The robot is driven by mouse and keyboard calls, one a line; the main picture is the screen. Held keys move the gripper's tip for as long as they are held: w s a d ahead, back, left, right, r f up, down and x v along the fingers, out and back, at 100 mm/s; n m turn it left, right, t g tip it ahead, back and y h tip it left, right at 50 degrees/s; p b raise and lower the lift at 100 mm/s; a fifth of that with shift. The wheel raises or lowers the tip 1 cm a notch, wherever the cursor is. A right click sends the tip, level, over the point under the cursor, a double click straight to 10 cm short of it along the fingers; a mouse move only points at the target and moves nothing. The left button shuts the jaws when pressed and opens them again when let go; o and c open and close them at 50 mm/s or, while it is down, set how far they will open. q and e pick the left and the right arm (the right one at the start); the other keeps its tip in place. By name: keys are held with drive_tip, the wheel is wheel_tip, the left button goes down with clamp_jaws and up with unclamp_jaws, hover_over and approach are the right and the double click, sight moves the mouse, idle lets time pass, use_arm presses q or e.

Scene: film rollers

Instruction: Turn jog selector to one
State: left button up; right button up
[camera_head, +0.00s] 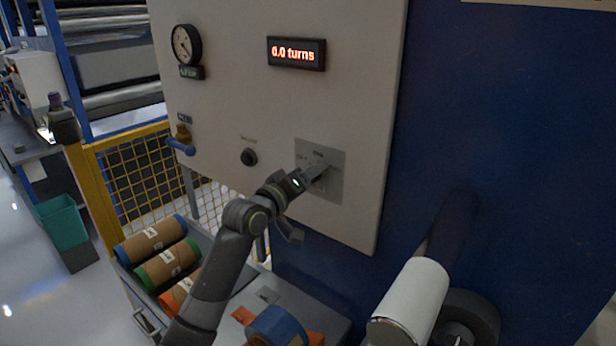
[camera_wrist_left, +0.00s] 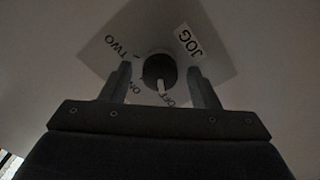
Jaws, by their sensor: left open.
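The jog selector is a dark round knob (camera_wrist_left: 159,68) with a pale pointer line, on a light square plate (camera_wrist_left: 205,28) in the left wrist view. Around it I read TWO at upper left, JOG at upper right, partly hidden lettering that looks like ONE at lower left, and OFF at lower right. The pointer line aims down, slightly right, toward OFF. My left gripper (camera_wrist_left: 162,85) is open, one finger on each side of the knob, with gaps visible. In the head view my left gripper (camera_head: 316,173) is at the grey selector plate (camera_head: 334,186) and hides the knob.
The pale panel (camera_head: 225,110) carries a display (camera_head: 296,53) reading 0.0 turns, a gauge (camera_head: 186,44), a blue-handled valve (camera_head: 181,147) and a black button (camera_head: 249,157). Below are film rolls (camera_head: 151,240) and a bench. A white roller (camera_head: 411,303) stands at lower right.

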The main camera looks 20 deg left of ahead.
use_arm(q)
drive_tip(key=c, duration=1)
drive_tip(key=shift+o, duration=0.2)
drive_tip(key=shift+m, duration=0.3)
drive_tip(key=shift+d+m+b, duration=0.1)
drive_tip(key=shift+m+b, duration=2.95)
drive_tip(key=shift+m, duration=2.55)
drive_tip(key=o, duration=1)
drive_tip(key=shift+c, duration=0.2)
